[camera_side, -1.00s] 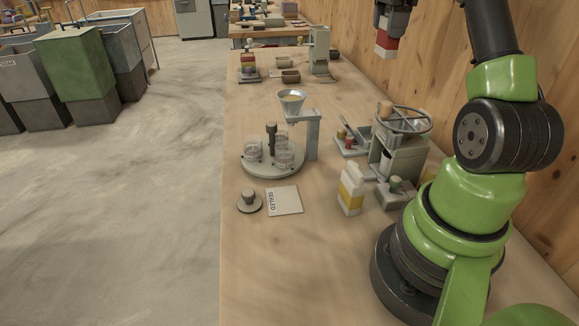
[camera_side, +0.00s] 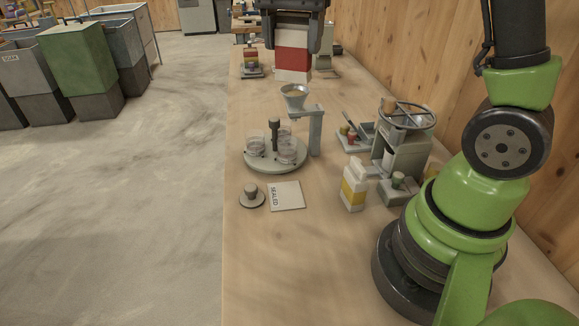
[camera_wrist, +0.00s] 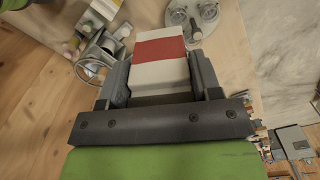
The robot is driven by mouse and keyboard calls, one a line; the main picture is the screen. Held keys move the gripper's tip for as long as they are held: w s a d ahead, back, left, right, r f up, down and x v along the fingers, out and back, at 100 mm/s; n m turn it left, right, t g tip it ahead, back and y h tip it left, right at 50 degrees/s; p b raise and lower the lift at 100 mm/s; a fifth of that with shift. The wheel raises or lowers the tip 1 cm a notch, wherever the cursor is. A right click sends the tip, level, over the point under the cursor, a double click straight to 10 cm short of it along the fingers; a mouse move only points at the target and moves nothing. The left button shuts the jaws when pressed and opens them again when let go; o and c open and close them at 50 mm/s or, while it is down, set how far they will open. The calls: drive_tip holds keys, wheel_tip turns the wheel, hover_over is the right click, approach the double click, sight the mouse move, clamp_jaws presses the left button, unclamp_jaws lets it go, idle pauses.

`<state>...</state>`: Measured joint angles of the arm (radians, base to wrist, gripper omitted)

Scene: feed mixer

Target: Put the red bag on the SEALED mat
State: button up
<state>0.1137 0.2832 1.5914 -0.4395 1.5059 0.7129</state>
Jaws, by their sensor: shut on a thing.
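The red bag (camera_side: 292,60) is a white block with a red band. My gripper (camera_side: 297,38) is shut on it and holds it high in the air, toward the back of the bench above the funnel stand. In the wrist view the red bag (camera_wrist: 160,52) sits between the two dark fingers of my gripper (camera_wrist: 162,80). The SEALED mat (camera_side: 287,196) is a pale square lying flat on the front part of the bench, with nothing on it. It does not show clearly in the wrist view.
A round turntable (camera_side: 300,166) with clear jars stands just behind the mat, beneath a funnel (camera_side: 295,92) on a stand. A grey knob (camera_side: 251,195) is left of the mat. A yellow-and-white carton (camera_side: 354,186) and a handwheel machine (camera_side: 402,140) stand to the right.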

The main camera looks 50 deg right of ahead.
drive_tip(key=shift+n, duration=0.5)
drive_tip(key=f, duration=0.8)
drive_tip(key=a+f, duration=0.1)
drive_tip(key=f, duration=0.7)
drive_tip(key=a+f, duration=0.1)
drive_tip(key=f, duration=0.6)
drive_tip(key=shift+s+f, duration=0.35)
drive_tip(key=shift+f, duration=0.05)
drive_tip(key=shift+f, duration=0.15)
drive_tip(key=o, duration=1)
drive_tip(key=shift+o, duration=0.2)
